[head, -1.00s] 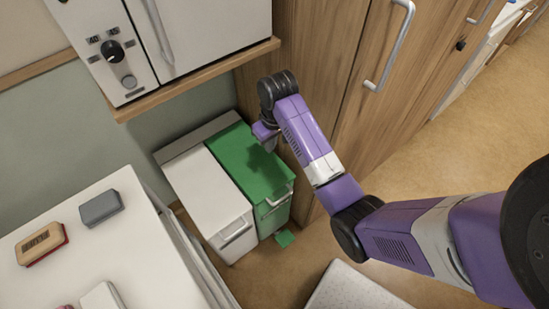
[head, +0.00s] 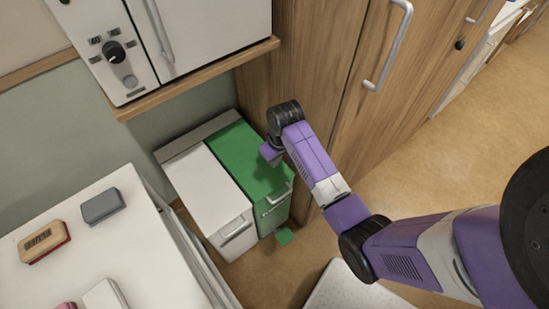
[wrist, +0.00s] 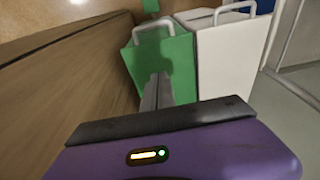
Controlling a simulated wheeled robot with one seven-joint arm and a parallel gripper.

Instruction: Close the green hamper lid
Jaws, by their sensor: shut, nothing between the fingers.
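The green hamper (head: 275,212) stands on the floor beside the wooden cupboard, with a pedal at its foot. Its green lid (head: 238,148) lies flat on top in the head view, with no gap that I can make out. The lid also shows in the wrist view (wrist: 182,70), with its pale handle at the front edge. My gripper (wrist: 158,80) is shut and empty, its fingers pointing over the lid. In the head view my wrist is above the lid's right side and the fingertips are hidden. I cannot tell whether they touch the lid.
A white hamper (head: 205,190) stands against the green one's left side. The wooden cupboard (head: 310,70) rises close on the right. A white table (head: 95,245) with small items is at left. Open floor (head: 430,165) lies right.

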